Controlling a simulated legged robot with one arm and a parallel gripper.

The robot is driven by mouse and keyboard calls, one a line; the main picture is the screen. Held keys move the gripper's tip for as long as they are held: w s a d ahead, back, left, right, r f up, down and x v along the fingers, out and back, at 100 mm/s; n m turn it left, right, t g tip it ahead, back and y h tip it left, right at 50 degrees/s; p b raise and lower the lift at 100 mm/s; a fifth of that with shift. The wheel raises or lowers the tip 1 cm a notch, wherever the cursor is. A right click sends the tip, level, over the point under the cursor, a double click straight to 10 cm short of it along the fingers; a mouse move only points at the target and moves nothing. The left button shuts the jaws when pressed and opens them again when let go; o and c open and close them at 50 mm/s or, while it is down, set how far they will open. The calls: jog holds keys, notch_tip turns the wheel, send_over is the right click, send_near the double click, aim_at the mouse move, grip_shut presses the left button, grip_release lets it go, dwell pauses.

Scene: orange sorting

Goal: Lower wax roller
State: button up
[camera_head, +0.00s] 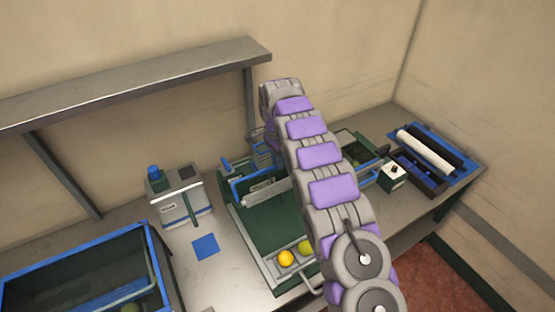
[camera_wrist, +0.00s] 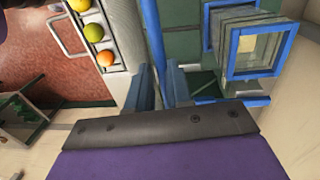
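A sorting machine with a dark green bed (camera_head: 275,225) and a blue-edged frame stands in the middle of the bench. A grey crossbar (camera_head: 267,190) with a small label spans its bed; I cannot tell whether this is the wax roller. My arm reaches over the machine and hides part of it; my gripper is hidden behind it in the head view. I see nothing clearly held.
A white roller (camera_head: 426,151) and a black one lie in a blue-edged tray at the right. Oranges (camera_head: 286,258) sit in a front tray. A grey box with a blue knob (camera_head: 155,171) and a blue bin (camera_head: 148,240) stand left. A shelf (camera_head: 140,75) overhangs the back.

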jog(key=shift+a, duration=0.15)
jog(key=c, duration=0.3)
jog(key=shift+a, duration=0.1)
grip_shut()
